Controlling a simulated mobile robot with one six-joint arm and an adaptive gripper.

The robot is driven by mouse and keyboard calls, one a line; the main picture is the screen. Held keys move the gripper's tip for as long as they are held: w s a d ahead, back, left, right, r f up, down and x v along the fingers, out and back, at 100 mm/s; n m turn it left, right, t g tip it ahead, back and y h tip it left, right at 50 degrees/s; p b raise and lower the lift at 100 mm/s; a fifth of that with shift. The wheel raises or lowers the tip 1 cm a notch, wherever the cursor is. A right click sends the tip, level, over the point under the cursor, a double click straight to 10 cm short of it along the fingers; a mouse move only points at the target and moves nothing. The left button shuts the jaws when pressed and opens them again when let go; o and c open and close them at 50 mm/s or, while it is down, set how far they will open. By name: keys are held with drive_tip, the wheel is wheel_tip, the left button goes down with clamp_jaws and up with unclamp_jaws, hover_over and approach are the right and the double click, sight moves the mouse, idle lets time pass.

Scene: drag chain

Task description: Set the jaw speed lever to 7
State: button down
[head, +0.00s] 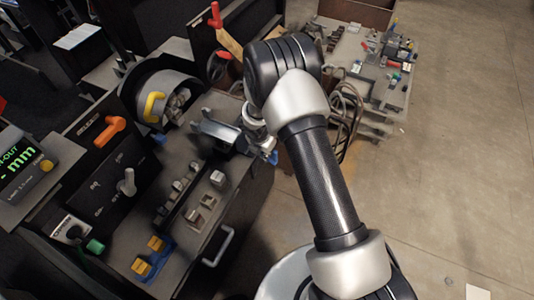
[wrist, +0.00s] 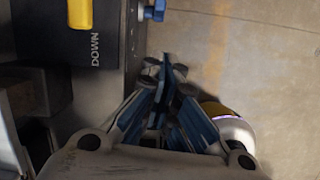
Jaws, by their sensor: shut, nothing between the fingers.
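Several levers show on the machine in the head view: an orange lever (head: 110,131) at the left, a grey lever (head: 127,183) on a dark panel below it, and a yellow handle (head: 153,107) by the round chuck guard. No jaw speed label or number 7 is legible, so I cannot tell which is the jaw speed lever. My gripper (head: 271,157) is right of these, beside the machine's edge, mostly hidden by my wrist. In the wrist view my gripper (wrist: 163,72) is shut and empty, its blue fingers close together, touching no lever.
In the wrist view a dark block marked DOWN, with a yellow part (wrist: 80,13), is at upper left; a blue knob (wrist: 154,11) is right of it. The head view shows a display (head: 22,168) at left and a cluttered cart (head: 375,75) behind.

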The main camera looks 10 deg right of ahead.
wheel_tip(320, 180, down, 5)
drive_tip(key=n, duration=0.2)
drive_tip(key=b, duration=0.5)
approach(271, 160)
drive_tip(key=f, duration=0.1)
drive_tip(key=s+f, duration=0.1)
drive_tip(key=f, duration=0.1)
drive_tip(key=shift+s+d+f, duration=0.25)
drive_tip(key=shift+s, duration=0.15)
drive_tip(key=shift+d+r+p, duration=0.1)
drive_tip(key=shift+r+p, duration=0.1)
drive_tip(key=shift+p, duration=0.25)
